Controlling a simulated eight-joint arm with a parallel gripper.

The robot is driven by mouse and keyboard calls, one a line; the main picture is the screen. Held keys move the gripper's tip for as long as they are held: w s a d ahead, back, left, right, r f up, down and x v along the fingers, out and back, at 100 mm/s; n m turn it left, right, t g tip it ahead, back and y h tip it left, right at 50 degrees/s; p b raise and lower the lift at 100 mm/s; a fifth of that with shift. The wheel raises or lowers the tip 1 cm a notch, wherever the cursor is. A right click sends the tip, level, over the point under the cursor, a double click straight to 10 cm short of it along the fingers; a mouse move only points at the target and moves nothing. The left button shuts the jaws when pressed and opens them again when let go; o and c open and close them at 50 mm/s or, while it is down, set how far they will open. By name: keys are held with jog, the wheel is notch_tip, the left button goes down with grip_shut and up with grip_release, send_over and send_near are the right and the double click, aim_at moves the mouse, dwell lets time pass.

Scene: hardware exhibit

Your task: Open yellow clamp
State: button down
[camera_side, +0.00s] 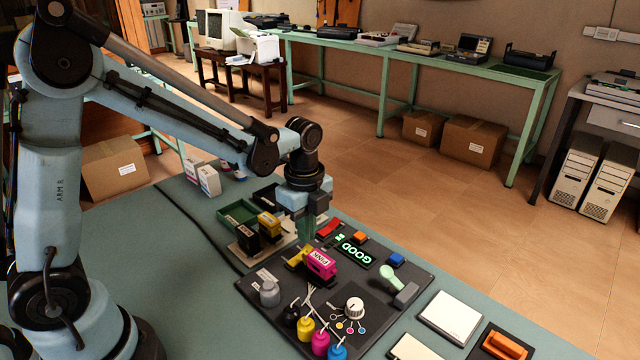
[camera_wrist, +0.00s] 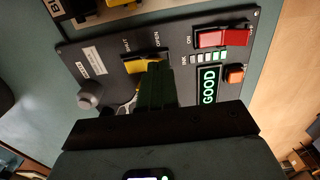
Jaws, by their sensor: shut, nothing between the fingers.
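The yellow clamp (camera_side: 296,258) sits on the dark panel (camera_side: 262,297), just left of a pink cartridge (camera_side: 321,264). In the wrist view the yellow clamp (camera_wrist: 136,66) lies below two printed words that look like SHUT, on the left, and OPEN, on the right. My gripper (camera_side: 307,236) points down over the clamp. In the wrist view its green fingers (camera_wrist: 157,72) are together and empty, with their tips at the clamp's right end. They hide part of it. I cannot tell whether they touch it or which position it is in.
A red switch (camera_wrist: 222,37), a lit GOOD display (camera_wrist: 209,88) and an orange button (camera_wrist: 235,75) lie right of my fingers. A grey knob (camera_wrist: 89,100) is at left. Black and yellow cartridges (camera_side: 268,225) stand behind; several coloured bottles (camera_side: 320,342) stand in front.

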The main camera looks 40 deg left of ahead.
aim_at(304, 248)
jog(key=shift+f, duration=1.05)
jog(key=shift+r, duration=3.55)
jog(key=s+a+r+n+t, duration=0.1)
jog(key=s+r+n+t, duration=0.3)
jog(key=n, duration=1.4)
jog(key=s+t, duration=0.3)
jog(key=s, duration=0.2)
jog(key=shift+s+a, duration=0.25)
jog(key=shift+a, duration=0.05)
